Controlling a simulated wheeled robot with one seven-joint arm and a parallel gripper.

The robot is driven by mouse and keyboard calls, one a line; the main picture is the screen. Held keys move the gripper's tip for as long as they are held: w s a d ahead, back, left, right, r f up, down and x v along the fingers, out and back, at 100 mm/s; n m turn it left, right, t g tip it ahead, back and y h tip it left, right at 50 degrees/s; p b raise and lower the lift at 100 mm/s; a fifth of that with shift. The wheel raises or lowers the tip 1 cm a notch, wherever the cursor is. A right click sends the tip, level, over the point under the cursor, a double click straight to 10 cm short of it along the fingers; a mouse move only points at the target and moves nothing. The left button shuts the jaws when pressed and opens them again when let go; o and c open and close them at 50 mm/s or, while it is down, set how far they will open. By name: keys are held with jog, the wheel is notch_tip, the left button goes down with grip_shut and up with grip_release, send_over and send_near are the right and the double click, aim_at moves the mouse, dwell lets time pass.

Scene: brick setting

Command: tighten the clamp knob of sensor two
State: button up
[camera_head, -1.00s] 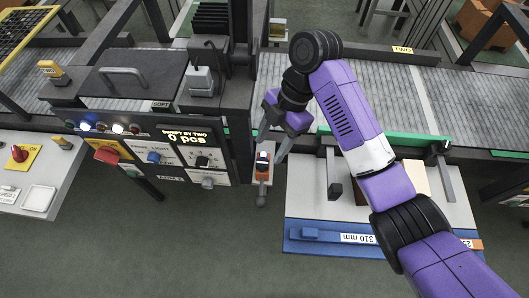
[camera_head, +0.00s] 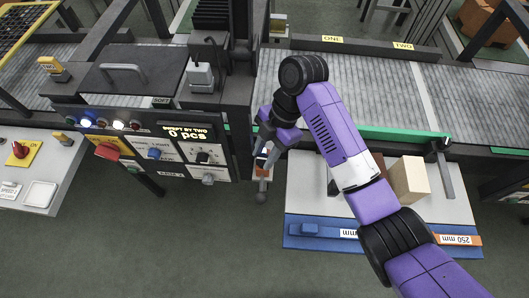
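My gripper (camera_head: 262,156) points down beside the right edge of the control cabinet, in front of the conveyor. Its two grey fingers look spread, one on each side of a small orange and white fitting (camera_head: 263,173) with a grey rod. I cannot tell whether they touch it. A yellow block marked TWO (camera_head: 49,64) stands at the far left. A yellow TWO label (camera_head: 403,46) is on the conveyor's far rail. A black bracket with a grey bar (camera_head: 439,147) is on the near green rail. No knob clearly marked as sensor two's clamp can be made out.
The cabinet (camera_head: 170,150) has knobs and a display reading 0 pcs. A white table (camera_head: 310,200) with a blue front strip holds a pale wooden block (camera_head: 409,179) and a brown one, partly behind my arm. The conveyor belt (camera_head: 300,75) is empty where visible.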

jog(key=shift+m, duration=0.4)
grip_shut()
jog(key=m, duration=0.2)
jog(key=m+t+p, duration=0.1)
jog(key=shift+s+m+t+y, duration=0.15)
jog(key=shift+m+t+y, duration=0.15)
jog(key=shift+m+y, duration=0.1)
jog(key=m+t, duration=0.1)
jog(key=m, duration=0.2)
jog(key=m+t, duration=0.1)
jog(key=m, duration=0.2)
jog(key=shift+s+t, duration=0.15)
jog(key=shift+t, duration=0.15)
jog(key=m+t, duration=0.1)
jog(key=m, duration=0.2)
jog(key=m+t+h, duration=0.1)
jog(key=m, duration=0.2)
jog(key=shift+s+m, duration=0.1)
jog(key=shift+m, duration=0.2)
jog(key=m+h, duration=0.1)
jog(key=m, duration=0.1)
jog(key=m+t+h, duration=0.1)
jog(key=m, duration=0.2)
jog(key=shift+a, duration=0.15)
jog(key=shift+m, duration=0.3)
jog(key=o, duration=1.2)
grip_release()
jog(key=shift+c, duration=0.2)
